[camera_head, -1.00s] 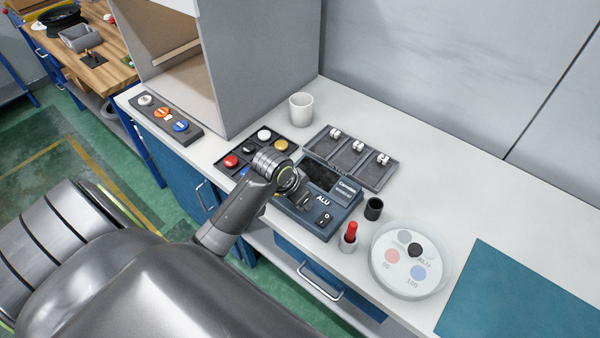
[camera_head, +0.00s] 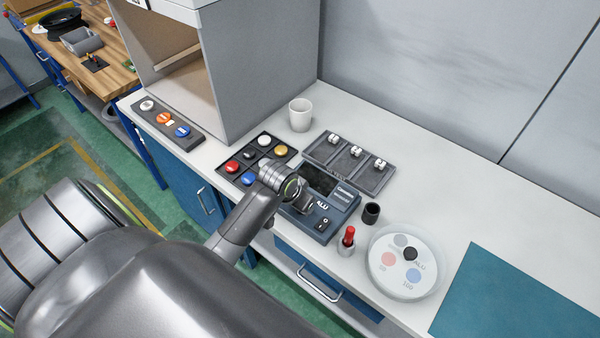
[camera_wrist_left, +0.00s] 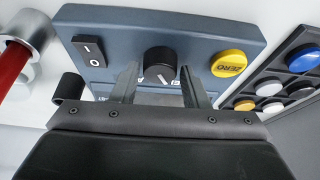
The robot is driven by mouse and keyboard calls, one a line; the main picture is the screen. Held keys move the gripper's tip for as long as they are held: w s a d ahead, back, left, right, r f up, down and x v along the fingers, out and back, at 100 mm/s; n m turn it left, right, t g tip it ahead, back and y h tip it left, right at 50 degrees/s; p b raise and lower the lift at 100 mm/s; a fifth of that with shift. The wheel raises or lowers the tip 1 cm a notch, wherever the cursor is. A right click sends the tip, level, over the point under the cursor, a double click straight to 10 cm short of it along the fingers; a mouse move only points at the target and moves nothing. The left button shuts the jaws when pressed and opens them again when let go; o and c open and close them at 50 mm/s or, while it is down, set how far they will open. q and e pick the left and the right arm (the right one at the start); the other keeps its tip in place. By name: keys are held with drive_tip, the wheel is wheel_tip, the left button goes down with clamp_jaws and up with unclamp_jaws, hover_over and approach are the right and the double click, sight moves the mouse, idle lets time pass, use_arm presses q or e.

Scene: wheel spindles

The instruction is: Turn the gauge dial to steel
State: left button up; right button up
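The gauge (camera_head: 340,217) is a dark blue box on the bench with a dark screen, an "ALU" mark and a black 0/I switch (camera_head: 322,225). In the left wrist view its front panel (camera_wrist_left: 120,62) shows that switch (camera_wrist_left: 88,50), a yellow ZERO button (camera_wrist_left: 228,64) and a black round dial (camera_wrist_left: 160,62) with a white pointer line. My left gripper (camera_wrist_left: 160,78) is open, with one finger on each side of the dial. I cannot tell whether they touch it. In the head view my left gripper (camera_head: 303,206) covers the dial. My right gripper is out of view.
A white mug (camera_head: 300,115) is farther back.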

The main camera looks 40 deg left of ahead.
use_arm(q)
drive_tip(key=shift+o, duration=1.2)
drive_tip(key=v, duration=1.7)
drive_tip(key=shift+r, duration=0.25)
